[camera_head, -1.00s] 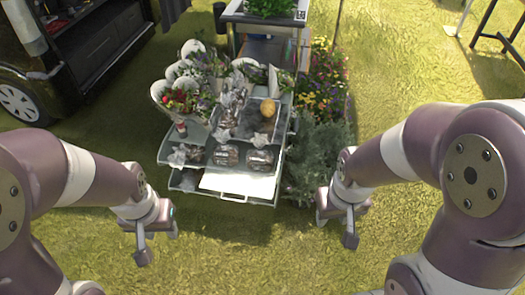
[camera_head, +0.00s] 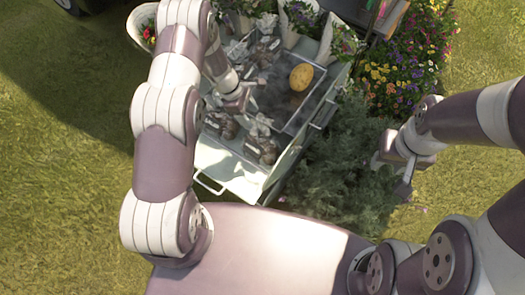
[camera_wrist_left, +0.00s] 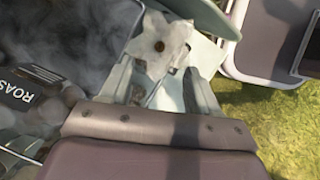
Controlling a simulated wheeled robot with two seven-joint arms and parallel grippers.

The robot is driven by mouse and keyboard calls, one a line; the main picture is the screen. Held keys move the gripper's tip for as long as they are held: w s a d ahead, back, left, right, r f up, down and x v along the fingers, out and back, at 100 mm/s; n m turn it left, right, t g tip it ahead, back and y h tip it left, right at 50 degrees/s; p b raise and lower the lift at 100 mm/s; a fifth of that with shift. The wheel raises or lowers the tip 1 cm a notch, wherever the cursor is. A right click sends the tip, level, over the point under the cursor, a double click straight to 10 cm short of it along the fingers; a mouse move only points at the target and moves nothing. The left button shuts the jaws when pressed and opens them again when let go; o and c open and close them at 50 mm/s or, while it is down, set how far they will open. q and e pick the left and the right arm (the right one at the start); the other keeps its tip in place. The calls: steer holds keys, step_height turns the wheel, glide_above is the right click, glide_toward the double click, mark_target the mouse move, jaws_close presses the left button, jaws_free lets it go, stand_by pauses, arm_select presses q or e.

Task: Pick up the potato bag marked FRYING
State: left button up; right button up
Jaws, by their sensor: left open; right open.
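Several clear bags of potatoes with gathered tops stand on the grey stand, among them one bag (camera_head: 262,148) at the front right and another bag (camera_head: 220,123) at the front left. I cannot read FRYING on any of them. In the left wrist view a dark label reading "ROAS" (camera_wrist_left: 35,88) shows on a bag at the left. My left gripper (camera_head: 240,102) is open above the stand; in its wrist view a pale star-shaped bag top (camera_wrist_left: 160,45) lies at the fingers. My right gripper (camera_head: 402,170) is open and empty over the shrub, right of the stand.
A yellow potato (camera_head: 301,77) lies in a grey tray (camera_head: 322,88). White buckets of flowers (camera_head: 300,22) stand behind. A green shrub (camera_head: 340,170) and colourful flowers (camera_head: 405,65) border the stand's right side. Grass (camera_head: 60,150) is clear at the left.

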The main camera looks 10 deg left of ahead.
mark_target(263, 140)
arm_select(q)
steer(key=b+x, duration=0.1)
steer(key=x, duration=0.5)
steer(key=b+x, duration=0.1)
steer(key=x, duration=0.5)
steer(key=shift+s+a+f, duration=0.1)
steer(key=shift+f, duration=0.35)
jaws_close()
steer(key=shift+r, duration=0.1)
stand_by(0.4)
